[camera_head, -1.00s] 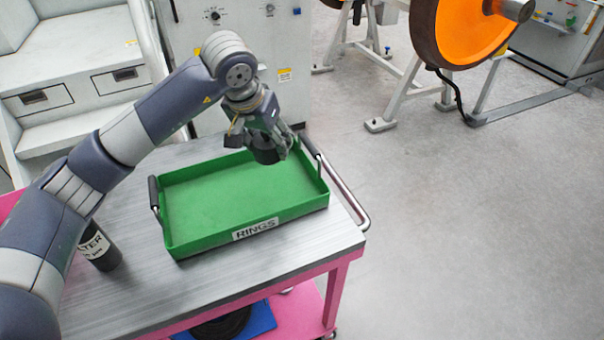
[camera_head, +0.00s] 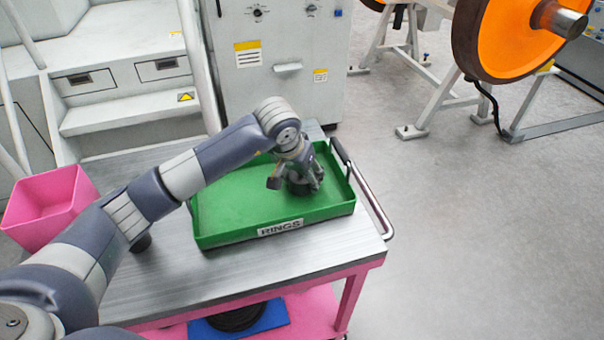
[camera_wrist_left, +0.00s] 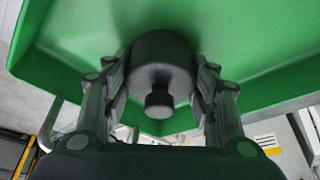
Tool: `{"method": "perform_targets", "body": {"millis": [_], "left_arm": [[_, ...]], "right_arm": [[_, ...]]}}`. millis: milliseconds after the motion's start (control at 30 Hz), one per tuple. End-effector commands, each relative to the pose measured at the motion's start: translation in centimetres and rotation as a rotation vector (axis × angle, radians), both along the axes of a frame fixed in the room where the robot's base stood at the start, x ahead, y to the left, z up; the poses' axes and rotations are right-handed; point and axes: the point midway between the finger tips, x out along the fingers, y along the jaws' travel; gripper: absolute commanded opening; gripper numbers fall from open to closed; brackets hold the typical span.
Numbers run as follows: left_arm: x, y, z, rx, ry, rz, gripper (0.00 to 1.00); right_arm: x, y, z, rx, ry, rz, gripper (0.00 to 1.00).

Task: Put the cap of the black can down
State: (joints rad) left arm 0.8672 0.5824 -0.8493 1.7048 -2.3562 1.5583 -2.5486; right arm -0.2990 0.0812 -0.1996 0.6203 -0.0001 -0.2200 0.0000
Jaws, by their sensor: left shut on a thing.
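My left gripper (camera_head: 296,183) is over the right part of the green tray labelled RINGS (camera_head: 235,226), pointing down into it. It is shut on the dark cap (camera_head: 299,189), which sits low inside the tray walls. In the left wrist view the cap (camera_wrist_left: 160,62) shows as a dark round body with a small knob, between both fingers, close to the green tray floor. I cannot tell whether it touches the floor. The black can (camera_head: 141,242) is mostly hidden behind my left arm; only a dark part shows. My right gripper is not in view.
The tray stands on a grey metal cart top (camera_head: 160,285) with a rail (camera_head: 372,205) on the right. A pink bin (camera_head: 45,205) is at the left. A grey cabinet (camera_head: 280,60) and steps stand behind. An orange wheel (camera_head: 505,35) is at the back right.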

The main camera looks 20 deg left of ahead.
Motion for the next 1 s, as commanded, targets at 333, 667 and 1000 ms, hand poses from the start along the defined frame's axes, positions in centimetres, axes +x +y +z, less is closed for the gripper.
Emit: {"method": "perform_targets", "body": {"millis": [333,667,1000], "left_arm": [[0.0,0.0,-0.3,0.000,0.000,0.000,0.73],[0.0,0.0,-0.2,0.000,0.000,0.000,0.73],[-1.4,0.3,3.8,0.000,-0.007,-0.001,0.73]], "right_arm": [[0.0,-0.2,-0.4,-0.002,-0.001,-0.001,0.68],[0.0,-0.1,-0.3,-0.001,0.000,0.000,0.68],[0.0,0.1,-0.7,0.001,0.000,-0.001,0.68]]}}
